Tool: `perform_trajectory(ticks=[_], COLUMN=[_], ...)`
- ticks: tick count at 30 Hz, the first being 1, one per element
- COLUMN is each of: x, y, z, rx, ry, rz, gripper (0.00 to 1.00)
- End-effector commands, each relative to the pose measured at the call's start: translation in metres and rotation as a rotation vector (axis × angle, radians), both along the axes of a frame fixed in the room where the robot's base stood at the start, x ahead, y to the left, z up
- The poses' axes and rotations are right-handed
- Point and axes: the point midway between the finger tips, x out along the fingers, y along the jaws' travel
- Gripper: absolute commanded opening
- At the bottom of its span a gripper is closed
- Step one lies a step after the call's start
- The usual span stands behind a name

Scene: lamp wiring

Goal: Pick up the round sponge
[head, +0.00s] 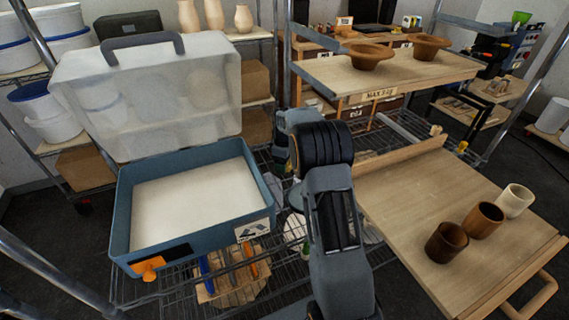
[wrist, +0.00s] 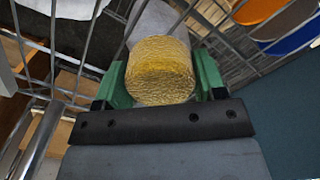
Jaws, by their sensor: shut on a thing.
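The round sponge (wrist: 160,62) is yellow, rough and squat, and shows in the middle of the wrist view. My gripper (wrist: 161,82) has green fingers on the sponge's left and right sides and is shut on it. The near part of the sponge is hidden by the dark gripper body. In the head view my arm hides the fingers, and I cannot make out the sponge there.
Wire bars surround the gripper in the wrist view. In the head view an open blue box (head: 125,215) with a clear lid (head: 150,95) stands left of my arm. Right is a wooden board (head: 400,190) bearing a dark cup (head: 447,243), a brown cup (head: 484,220) and a pale cup (head: 515,200).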

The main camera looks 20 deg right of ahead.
Motion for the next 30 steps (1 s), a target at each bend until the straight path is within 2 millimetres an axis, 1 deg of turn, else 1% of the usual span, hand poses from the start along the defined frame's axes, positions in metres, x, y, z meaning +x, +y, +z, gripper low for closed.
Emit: perform_trajectory(ticks=[5, 8, 11, 14, 20, 24, 30], x=[0.001, 0.001, 0.0, -0.015, -0.048, -0.076, -0.105], y=[0.0, 0.0, 0.0, 0.008, 0.024, 0.038, 0.052], z=[0.008, 0.019, 0.034, 0.052, 0.094, 0.105, 0.12], rx=[-0.001, -0.001, -0.001, -0.001, -0.001, 0.0, 0.0], ry=[-0.004, -0.004, -0.004, -0.006, -0.006, -0.003, -0.003], rz=[0.0, 0.0, 0.0, 0.001, 0.002, 0.002, 0.0], gripper=[0.38, 0.38, 0.38, 0.38, 0.38, 0.38, 0.38])
